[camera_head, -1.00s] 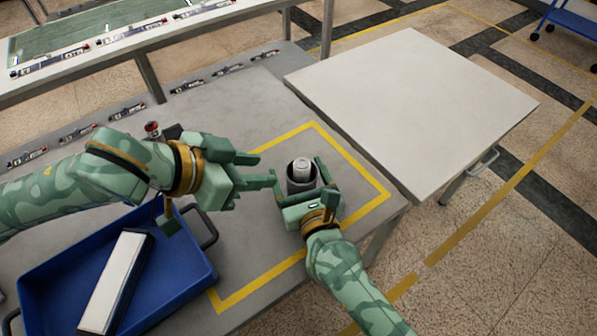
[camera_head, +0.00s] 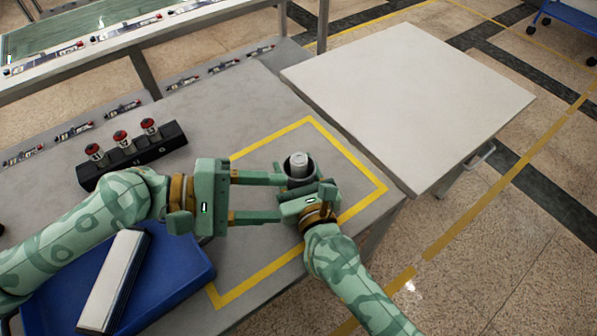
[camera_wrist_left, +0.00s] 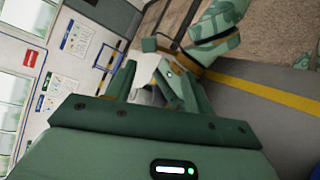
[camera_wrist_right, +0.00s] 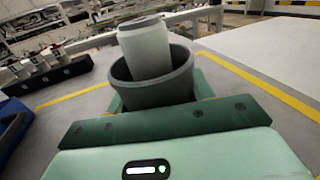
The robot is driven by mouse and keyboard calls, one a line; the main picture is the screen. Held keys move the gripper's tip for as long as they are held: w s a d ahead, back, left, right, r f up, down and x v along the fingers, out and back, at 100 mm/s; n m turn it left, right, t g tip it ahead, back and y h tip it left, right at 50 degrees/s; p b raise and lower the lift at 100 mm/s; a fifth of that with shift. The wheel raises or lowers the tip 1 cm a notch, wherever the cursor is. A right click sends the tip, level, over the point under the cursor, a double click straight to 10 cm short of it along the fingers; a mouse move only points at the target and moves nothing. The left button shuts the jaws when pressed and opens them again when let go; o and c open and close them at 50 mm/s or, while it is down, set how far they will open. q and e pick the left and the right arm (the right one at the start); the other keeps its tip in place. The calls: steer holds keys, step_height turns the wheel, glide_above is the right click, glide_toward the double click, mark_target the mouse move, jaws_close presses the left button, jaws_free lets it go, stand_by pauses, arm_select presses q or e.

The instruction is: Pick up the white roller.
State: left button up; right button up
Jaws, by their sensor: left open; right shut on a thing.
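The white roller (camera_head: 299,160), a short pale cylinder, stands in a dark grey cup (camera_head: 300,181) inside the yellow outline. In the right wrist view the roller (camera_wrist_right: 146,48) leans slightly and sticks up out of the cup (camera_wrist_right: 155,90). My right gripper (camera_head: 305,188) is shut on the cup, its fingers on either side. My left gripper (camera_head: 281,197) is open and empty, its fingers pointing right, tips just left of the cup and right gripper. In the left wrist view a pale part, probably the roller (camera_wrist_left: 146,96), shows between the fingers.
A blue tray (camera_head: 190,285) holding a long white bar (camera_head: 113,280) lies at the lower left. A black block with red-topped knobs (camera_head: 130,155) is behind my left arm. A pale table (camera_head: 410,100) at the right is bare.

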mark_target(299, 162)
arm_select(q)
steer(key=w+a+f+n+t+h, duration=0.1)
steer(key=w+a+f+n+t, duration=0.15)
steer(key=n, duration=0.55)
steer(key=w+a+f+n+t, duration=0.1)
steer(key=w+a+n+t, duration=0.15)
steer(key=n, duration=0.55)
steer(key=shift+n+t, duration=0.5)
steer(key=x, duration=1.1)
steer(key=shift+s+d+r, duration=0.1)
steer(key=shift+s+d, duration=0.05)
steer(key=shift+d, duration=0.05)
jaws_close()
